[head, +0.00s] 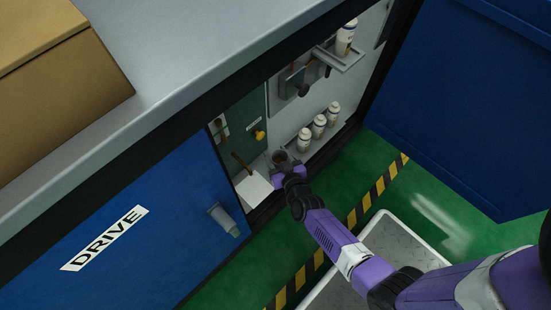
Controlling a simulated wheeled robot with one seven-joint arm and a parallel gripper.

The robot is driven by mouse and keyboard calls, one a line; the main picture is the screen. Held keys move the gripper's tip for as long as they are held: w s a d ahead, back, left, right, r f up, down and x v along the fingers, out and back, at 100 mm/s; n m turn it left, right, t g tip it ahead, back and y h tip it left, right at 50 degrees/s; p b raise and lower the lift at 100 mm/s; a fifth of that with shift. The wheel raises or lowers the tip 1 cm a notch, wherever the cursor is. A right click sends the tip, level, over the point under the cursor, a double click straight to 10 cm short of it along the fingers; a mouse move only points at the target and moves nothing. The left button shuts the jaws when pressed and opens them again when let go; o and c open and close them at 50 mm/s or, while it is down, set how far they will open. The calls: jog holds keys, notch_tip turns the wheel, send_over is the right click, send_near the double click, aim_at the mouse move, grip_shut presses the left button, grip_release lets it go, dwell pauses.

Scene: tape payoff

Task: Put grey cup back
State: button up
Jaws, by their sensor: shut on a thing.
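The grey cup (280,157) is inside the open cabinet, low down, with its dark open top facing up. My gripper (287,171) is at the near side of the cup and is shut on it. My wrist hides the lower part of the cup, so I cannot tell whether its base touches the cabinet floor. A white sheet or pad (254,190) lies just left of the cup, with a brown stick-like handle (241,162) above it.
Several white bottles stand in the cabinet; three form a row (319,127) right of the cup. A grey bracket (297,82) projects above. The blue DRIVE door (130,230) is left, an open blue door (470,90) right. A grey-topped tray (390,240) stands below my arm.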

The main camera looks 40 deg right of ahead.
notch_tip(320, 180, down, 2)
jog(key=shift+f+b, duration=0.1)
jog(key=shift+b, duration=0.35)
jog(key=shift+w+f+b, duration=0.15)
jog(key=shift+w+b, duration=0.05)
jog(key=shift+b, duration=0.1)
jog(key=shift+f, duration=0.2)
jog(key=o, duration=1.5)
jog(key=shift+r, duration=0.15)
